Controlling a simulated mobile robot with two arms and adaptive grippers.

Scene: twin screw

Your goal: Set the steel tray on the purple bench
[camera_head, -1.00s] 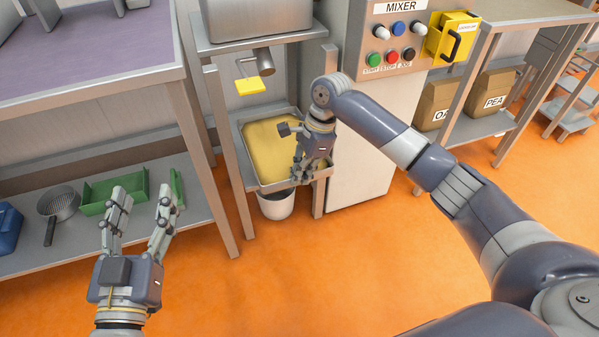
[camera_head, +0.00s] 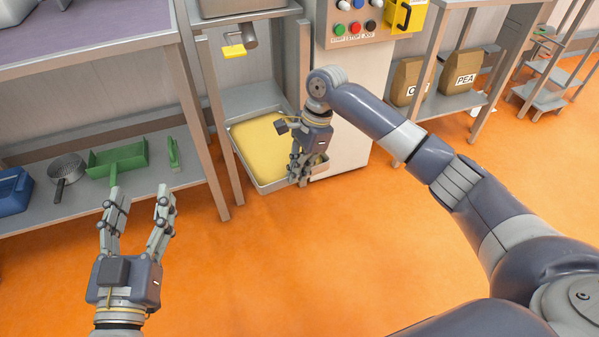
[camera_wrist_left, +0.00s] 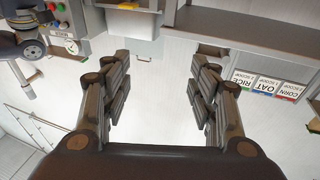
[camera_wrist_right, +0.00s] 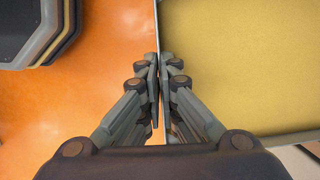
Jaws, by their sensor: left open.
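The steel tray (camera_head: 281,184), filled level with a yellow mass, is at the mixer stand in the head view, sticking out over its front. The purple bench (camera_head: 105,35) is at the upper left, only partly in view. My left gripper (camera_head: 142,200) is open and empty in front of the bench's lower shelf, well left of the tray.
The lower shelf (camera_head: 85,205) holds a green scoop (camera_head: 120,158), a sieve (camera_head: 66,168) and a blue bin (camera_head: 14,190). A bench leg (camera_head: 200,140) stands between shelf and tray. The mixer cabinet (camera_head: 345,110) is right of the tray. Orange floor (camera_head: 300,260) in front is clear.

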